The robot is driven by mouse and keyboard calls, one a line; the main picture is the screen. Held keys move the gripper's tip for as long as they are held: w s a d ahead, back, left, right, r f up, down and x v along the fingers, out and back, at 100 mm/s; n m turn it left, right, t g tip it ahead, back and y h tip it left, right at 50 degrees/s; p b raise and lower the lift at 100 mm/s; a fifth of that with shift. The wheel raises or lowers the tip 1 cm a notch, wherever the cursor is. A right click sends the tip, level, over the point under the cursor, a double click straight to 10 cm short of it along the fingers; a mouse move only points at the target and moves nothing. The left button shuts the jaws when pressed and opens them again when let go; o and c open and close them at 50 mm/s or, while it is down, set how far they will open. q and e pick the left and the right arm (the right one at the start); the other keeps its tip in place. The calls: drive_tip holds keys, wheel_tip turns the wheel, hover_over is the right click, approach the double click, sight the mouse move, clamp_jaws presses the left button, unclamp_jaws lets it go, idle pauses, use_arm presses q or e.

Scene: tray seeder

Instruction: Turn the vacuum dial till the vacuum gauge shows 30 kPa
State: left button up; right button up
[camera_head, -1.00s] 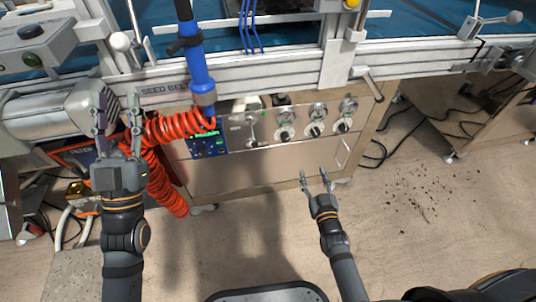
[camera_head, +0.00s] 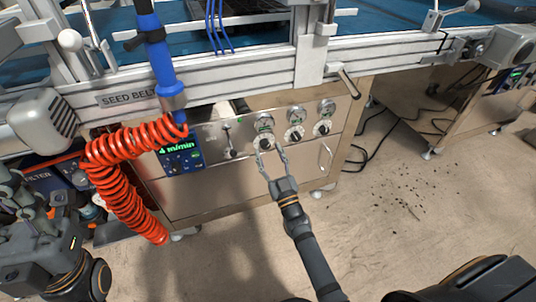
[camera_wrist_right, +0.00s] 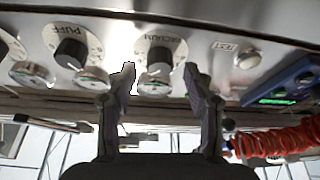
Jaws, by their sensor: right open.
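The vacuum dial (camera_head: 265,144) is a black knob on a white scale, leftmost of three on the steel panel in the head view. The right wrist view shows it upside down, marked VACUUM (camera_wrist_right: 159,60). The vacuum gauge (camera_head: 263,123) sits right above it; it also shows in the wrist view (camera_wrist_right: 154,86). Its reading is too small to tell. My right gripper (camera_head: 272,154) is open in front of the vacuum dial. In the wrist view its fingertips (camera_wrist_right: 159,72) stand on either side of the dial; contact cannot be told.
A PUFF dial (camera_wrist_right: 71,52) sits beside the vacuum dial. A TEST button (camera_wrist_right: 247,60) and a blue display box (camera_head: 180,156) are on the other side. A red coiled hose (camera_head: 125,190) hangs at the left. A rail with a lever (camera_head: 348,82) overhangs the panel.

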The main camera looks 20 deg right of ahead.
drive_tip(key=shift+x, duration=0.75)
